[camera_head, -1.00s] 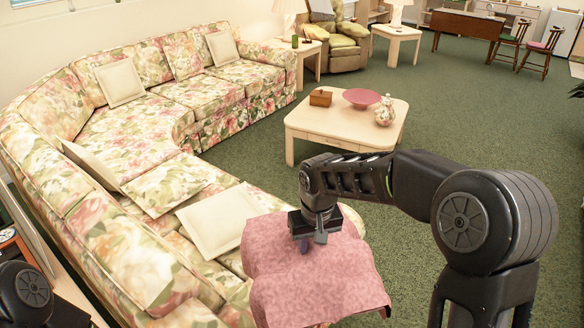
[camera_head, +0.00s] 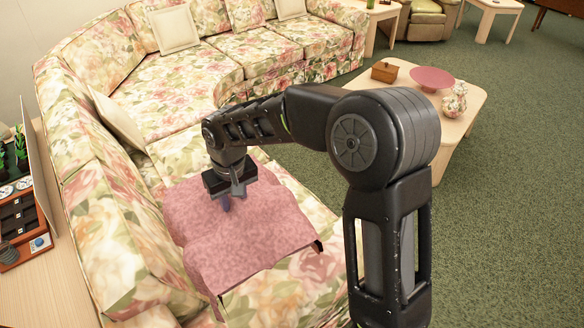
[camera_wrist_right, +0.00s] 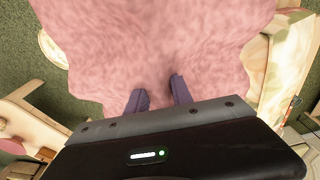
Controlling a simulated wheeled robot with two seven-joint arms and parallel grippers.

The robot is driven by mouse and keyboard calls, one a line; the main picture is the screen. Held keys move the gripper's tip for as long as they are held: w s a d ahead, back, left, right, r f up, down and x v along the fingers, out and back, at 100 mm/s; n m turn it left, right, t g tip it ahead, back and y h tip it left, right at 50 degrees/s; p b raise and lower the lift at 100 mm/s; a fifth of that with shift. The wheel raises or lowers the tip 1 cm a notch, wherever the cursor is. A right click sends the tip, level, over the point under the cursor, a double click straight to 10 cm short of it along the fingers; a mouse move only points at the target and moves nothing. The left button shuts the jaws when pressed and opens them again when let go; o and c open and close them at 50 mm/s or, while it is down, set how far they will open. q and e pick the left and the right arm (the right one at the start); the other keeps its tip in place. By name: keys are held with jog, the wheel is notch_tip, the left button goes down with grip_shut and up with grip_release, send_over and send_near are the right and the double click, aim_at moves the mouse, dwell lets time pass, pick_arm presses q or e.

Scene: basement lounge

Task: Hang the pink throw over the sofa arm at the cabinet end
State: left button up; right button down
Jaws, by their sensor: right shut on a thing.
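The pink throw (camera_head: 245,225) is spread in folds over the near end of the floral sofa (camera_head: 110,235). Its front edge reaches toward the floral near part of the sofa (camera_head: 290,285), and a corner hangs low. I cannot tell how much of the throw rests on the sofa and how much hangs in the air. My right gripper (camera_head: 226,198) points down and is shut on the throw near its far side. In the right wrist view the throw (camera_wrist_right: 150,50) fills the upper middle, just beyond the fingers (camera_wrist_right: 160,98). My left gripper is out of view.
A wooden cabinet top (camera_head: 50,275) with a dark tray unit (camera_head: 22,225) and plants stands left, behind the sofa back. A cream cushion (camera_head: 118,125) leans on the backrest. A pale coffee table (camera_head: 475,110) carries a pink bowl (camera_head: 432,78), a box and a vase. Green carpet (camera_head: 500,240) is open at right.

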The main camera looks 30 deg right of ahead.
aim_at(274, 203)
jog(key=shift+w, duration=0.1)
jog(key=shift+a+r, duration=0.1)
jog(key=s+d+m+p, duration=0.1)
jog(key=d+m, duration=0.1)
jog(key=d, duration=0.1)
jog(key=s+d+m+p, duration=0.1)
jog(key=d+m, duration=0.5)
jog(key=shift+s+d+r+g+h+p, duration=0.1)
jog(key=shift+s+d+g+h+p, duration=0.1)
jog(key=shift+s+g+h+p, duration=0.2)
jog(key=s+d+m+p, duration=0.1)
jog(key=s+d+m, duration=0.3)
jog(key=d+m, duration=0.5)
jog(key=shift+d+r+h+p, duration=0.2)
jog(key=shift+r+h+p, duration=0.15)
jog(key=shift+r, duration=0.1)
jog(key=shift+s+f, duration=0.1)
jog(key=shift+g, duration=0.3)
notch_tip(274, 203, down, 20)
jog(key=shift+r, duration=0.25)
notch_tip(274, 203, down, 11)
jog(key=b, duration=0.8)
